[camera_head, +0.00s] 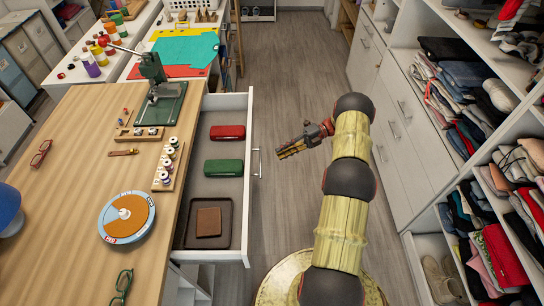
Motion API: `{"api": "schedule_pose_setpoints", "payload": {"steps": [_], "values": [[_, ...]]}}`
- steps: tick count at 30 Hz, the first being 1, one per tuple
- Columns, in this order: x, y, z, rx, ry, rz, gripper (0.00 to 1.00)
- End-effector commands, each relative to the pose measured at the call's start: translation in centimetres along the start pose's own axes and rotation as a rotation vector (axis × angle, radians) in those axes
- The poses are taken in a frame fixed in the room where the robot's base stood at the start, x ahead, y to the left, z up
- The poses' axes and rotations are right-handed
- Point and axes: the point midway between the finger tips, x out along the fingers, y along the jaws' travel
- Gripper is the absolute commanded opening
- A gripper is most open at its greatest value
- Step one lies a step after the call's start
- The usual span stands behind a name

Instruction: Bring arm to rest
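My arm (342,220) rises from the bottom of the head view, with pale yellow-green links and dark round joints. It runs up the aisle and bends to the left near the top. My gripper (282,153) points left over the floor, to the right of the open drawer (236,110), and looks apart from it. Nothing shows in the gripper. The fingers are small and seen edge-on, so I cannot tell whether they are open or shut.
The drawer, holding a red case (227,132), a green case (223,167) and a brown tray (188,228), juts out from the wooden table (80,190). Shelves of folded clothes (460,75) and white drawers (390,110) line the right. Grey floor (300,60) lies clear ahead.

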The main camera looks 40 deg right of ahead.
Motion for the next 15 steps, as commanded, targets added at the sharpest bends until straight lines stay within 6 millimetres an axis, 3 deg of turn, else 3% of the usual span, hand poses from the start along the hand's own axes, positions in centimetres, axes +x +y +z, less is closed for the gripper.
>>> {"api": "schedule_pose_setpoints", "payload": {"steps": [6, 15], "values": [[-1.7, 0.0, 0.0, 0.0, 0.0, 0.0, 0.16], [-1.8, 0.0, 0.0, 0.0, 0.001, 0.0, 0.16]]}}
